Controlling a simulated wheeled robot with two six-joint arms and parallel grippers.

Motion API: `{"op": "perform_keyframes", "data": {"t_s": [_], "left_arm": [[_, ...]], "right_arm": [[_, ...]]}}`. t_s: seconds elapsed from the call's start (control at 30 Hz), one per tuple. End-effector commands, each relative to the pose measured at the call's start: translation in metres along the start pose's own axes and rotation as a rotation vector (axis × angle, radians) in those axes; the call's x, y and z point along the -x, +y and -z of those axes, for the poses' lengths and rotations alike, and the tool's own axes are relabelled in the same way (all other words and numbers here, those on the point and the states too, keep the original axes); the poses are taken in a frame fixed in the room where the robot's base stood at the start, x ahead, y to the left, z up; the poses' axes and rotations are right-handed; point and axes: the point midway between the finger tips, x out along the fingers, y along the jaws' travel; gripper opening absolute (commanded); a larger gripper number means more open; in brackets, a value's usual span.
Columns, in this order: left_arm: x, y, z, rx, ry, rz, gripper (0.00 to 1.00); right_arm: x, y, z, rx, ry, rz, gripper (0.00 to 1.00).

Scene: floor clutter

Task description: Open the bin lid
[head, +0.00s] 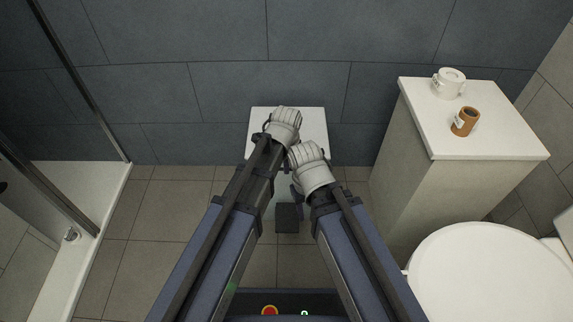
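The bin lid (262,120) is a white square, flat and looking closed, in front of the dark wall in the middle of the head view. A dark grey block, perhaps the bin's pedal (287,218), shows low in front. Most of the bin's body is hidden behind my arms. My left gripper (287,116), white, is over the middle of the lid. My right gripper (306,152), also white, is close beside it, over the lid's front right part. I cannot tell whether either one touches the lid or is open.
A white-topped cabinet (480,145) stands at the right with a white mug (449,85) and a brown cup (466,122) on it. A white toilet (485,270) is at the lower right. A shower tray (75,215) is at the left. Tiled floor (165,215) is clear left of the bin.

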Motion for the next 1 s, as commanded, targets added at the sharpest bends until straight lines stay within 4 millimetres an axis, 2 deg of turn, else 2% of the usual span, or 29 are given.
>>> {"op": "perform_keyframes", "data": {"t_s": [0.03,0.13,0.17,1.0], "left_arm": [[0.0000,0.0000,0.0000,0.000,0.000,0.000,0.12],[0.0000,0.0000,0.0000,0.000,0.000,0.000,0.01],[0.0000,0.0000,0.0000,0.000,0.000,0.000,0.00],[-0.0001,0.0001,0.0001,0.000,0.000,0.000,0.00]], "right_arm": [[0.0000,0.0000,0.0000,0.000,0.000,0.000,0.50],[0.0000,0.0000,0.0000,0.000,0.000,0.000,0.50],[0.0000,0.0000,0.0000,0.000,0.000,0.000,0.50],[-0.0001,0.0000,0.0000,0.000,0.000,0.000,0.50]]}}
